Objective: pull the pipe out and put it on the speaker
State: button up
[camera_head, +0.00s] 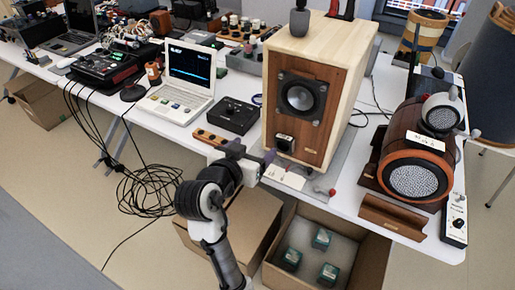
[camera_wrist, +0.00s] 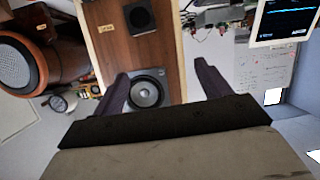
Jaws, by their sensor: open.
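The speaker (camera_head: 325,60) is a tall pale wooden box with a brown front, standing on the white table in the head view. It has a round dark driver (camera_head: 302,95) and a small dark square fitting (camera_head: 285,143) low on its front. I cannot tell whether that fitting is the pipe. My gripper (camera_head: 252,154) is open and empty in front of the speaker's lower left part. In the wrist view my gripper (camera_wrist: 162,80) has its fingers spread, with a grey round cone (camera_wrist: 147,92) on the speaker's front (camera_wrist: 170,50) seen between them.
A dark bottle-like object (camera_head: 299,20) stands on the speaker's top. A brown round horn unit (camera_head: 415,155) is at right. A laptop (camera_head: 190,75) and a black box (camera_head: 233,116) are at left. An open cardboard box (camera_head: 375,262) is below the table edge.

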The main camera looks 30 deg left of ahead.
aim_at(283, 140)
jog(key=shift+m+g+h, duration=0.4)
jog(key=shift+h, duration=0.2)
jog(key=p+x, duration=0.1)
jog(key=x, duration=0.3)
jog(key=d+f+x, duration=0.1)
jog(key=x, duration=0.4)
jog(key=p+x, duration=0.1)
jog(key=x, duration=0.4)
jog(key=shift+s+d+f+p, duration=0.3)
jog(key=shift+s, duration=0.05)
jog(key=shift+c, duration=0.5)
jog(key=c, duration=1)
jog(key=shift+s, duration=0.1)
jog(key=shift+s+a, duration=0.2)
jog(key=shift+s, duration=5.95)
